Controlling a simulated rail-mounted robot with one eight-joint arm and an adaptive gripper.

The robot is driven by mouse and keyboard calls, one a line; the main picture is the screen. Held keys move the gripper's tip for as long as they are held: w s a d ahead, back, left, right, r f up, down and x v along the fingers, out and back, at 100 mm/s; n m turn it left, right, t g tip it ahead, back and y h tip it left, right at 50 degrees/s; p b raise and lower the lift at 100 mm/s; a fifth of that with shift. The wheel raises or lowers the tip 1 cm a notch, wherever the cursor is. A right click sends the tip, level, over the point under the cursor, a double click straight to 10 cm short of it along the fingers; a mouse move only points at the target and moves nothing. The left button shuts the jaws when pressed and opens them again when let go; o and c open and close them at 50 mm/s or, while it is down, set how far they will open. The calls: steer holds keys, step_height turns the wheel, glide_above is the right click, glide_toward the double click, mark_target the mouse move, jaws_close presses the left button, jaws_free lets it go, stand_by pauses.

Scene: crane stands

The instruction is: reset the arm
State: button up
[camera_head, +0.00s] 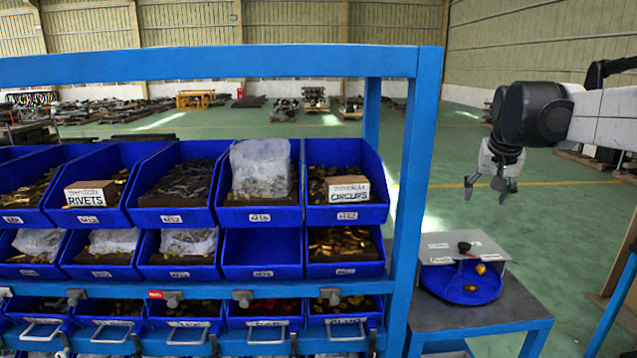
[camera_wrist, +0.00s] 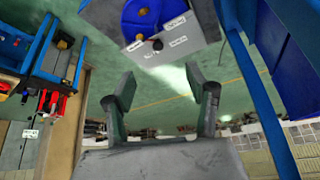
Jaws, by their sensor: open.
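My gripper (camera_head: 491,186) hangs at the right in the head view, pointing down, to the right of the blue rack and above and behind the small side table. Its two fingers are spread and nothing is between them. My arm reaches in from the right edge of the head view.
A blue rack (camera_head: 428,135) of blue bins (camera_head: 262,252) fills the left and middle. A side table (camera_head: 440,320) holds a grey panel (camera_head: 490,244) with a blue round tray (camera_head: 450,290) and small dark and yellow items.

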steer(key=s+a+f+n+t+b, duration=0.1)
steer(key=s+a+f, duration=0.2)
steer(key=s+a, duration=0.35)
steer(key=s+a+f+n, duration=0.15)
steer(key=s+a, duration=0.25)
steer(key=s, duration=0.5)
steer(key=s+a+f+y+b, duration=0.1)
steer(key=s+a+f, duration=0.2)
steer(key=s+f, duration=0.4)
steer(key=s+a+f+n, duration=0.1)
steer(key=s+a+f, duration=0.3)
steer(key=s+f, duration=0.3)
steer(key=shift+s+a+t+y+b, duration=0.25)
steer(key=shift+s+t+y+b, duration=0.15)
steer(key=shift+s, duration=0.7)
steer(key=shift+n, duration=0.25)
